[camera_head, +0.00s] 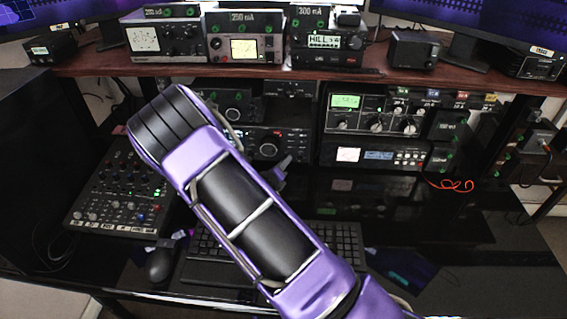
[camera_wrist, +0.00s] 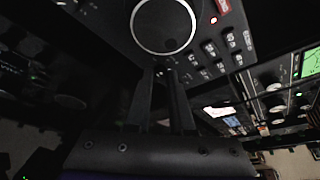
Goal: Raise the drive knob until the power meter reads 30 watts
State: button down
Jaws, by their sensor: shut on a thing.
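My gripper (camera_wrist: 166,72) is at the front panel of a black radio (camera_wrist: 205,40), its fingertips just below the large round tuning knob (camera_wrist: 163,25) in the wrist view. The fingers are close together and shut on a small control, likely the drive knob, which they hide. In the head view the radio's large knob (camera_head: 268,149) shows beside my arm, which covers part of the panel. I cannot tell which meter is the power meter. A green-lit meter (camera_head: 345,101) and a white-lit meter (camera_head: 348,154) stand to the right; their readings are too small to read.
A keyboard (camera_head: 335,240), a mouse (camera_head: 160,264) and a mixer (camera_head: 118,195) lie on the desk below my arm. A wooden shelf (camera_head: 420,82) carries several more devices above the radio. A red cable (camera_head: 455,186) lies at the right. The glossy desk at the right is mostly clear.

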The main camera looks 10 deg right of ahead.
dwell(0.3)
jog(key=m+y, duration=0.1)
jog(key=m+y+b, duration=0.1)
jog(key=m, duration=0.1)
jog(key=shift+d, duration=0.3)
jog(key=shift+m+y+b, duration=0.6)
jog(key=shift+m+b, duration=0.3)
jog(key=shift+b, duration=0.25)
jog(key=shift+s+d+r+m+t+y+b, duration=0.1)
jog(key=shift+m+t+y+b, duration=0.2)
jog(key=shift+m+y+b, duration=0.4)
jog(key=c, duration=0.8)
grip_release()
jog(key=shift+s+r, duration=0.1)
